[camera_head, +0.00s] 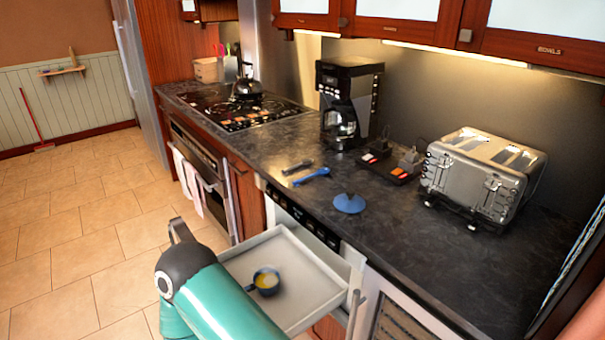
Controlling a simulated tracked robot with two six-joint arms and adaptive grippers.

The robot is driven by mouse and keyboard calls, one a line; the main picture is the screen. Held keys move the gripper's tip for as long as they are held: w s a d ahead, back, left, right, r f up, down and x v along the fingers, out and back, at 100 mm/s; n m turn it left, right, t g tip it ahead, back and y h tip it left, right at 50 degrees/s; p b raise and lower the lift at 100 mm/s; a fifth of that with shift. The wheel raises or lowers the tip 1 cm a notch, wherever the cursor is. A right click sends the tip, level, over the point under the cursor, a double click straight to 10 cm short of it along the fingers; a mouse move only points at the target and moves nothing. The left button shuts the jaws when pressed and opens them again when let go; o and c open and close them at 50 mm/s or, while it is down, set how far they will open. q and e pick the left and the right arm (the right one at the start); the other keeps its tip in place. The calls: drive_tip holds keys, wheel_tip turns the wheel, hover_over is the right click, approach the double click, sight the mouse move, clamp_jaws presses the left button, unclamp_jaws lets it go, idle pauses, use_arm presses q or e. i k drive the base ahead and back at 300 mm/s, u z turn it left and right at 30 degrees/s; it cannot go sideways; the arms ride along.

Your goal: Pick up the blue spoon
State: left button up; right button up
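A long blue utensil (311,177), which looks like the blue spoon, lies flat on the dark countertop (420,245), left of a round blue lid-like piece with a knob (349,203). A dark utensil (297,167) lies just behind it. A teal link of my arm with a grey joint fills the bottom of the view, left of the counter and well apart from the spoon. A dark grey curved piece shows above that joint; it may be part of my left gripper, but its fingertips cannot be made out. My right gripper is not in view.
An open white drawer (302,262) holds a dark cup with yellow contents (265,281) and juts out beside my arm. A toaster (478,175), coffee maker (345,105) and dark tray of small items (390,162) stand on the counter. A kettle (246,86) sits on the stove.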

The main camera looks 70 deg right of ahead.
sight(324, 171)
drive_tip(key=u, duration=0.1)
drive_tip(key=i, duration=3.9)
drive_tip(key=z, duration=1.95)
drive_tip(key=i, duration=0.15)
drive_tip(key=z, duration=1.65)
drive_tip(key=i, duration=0.65)
drive_tip(key=z, duration=0.05)
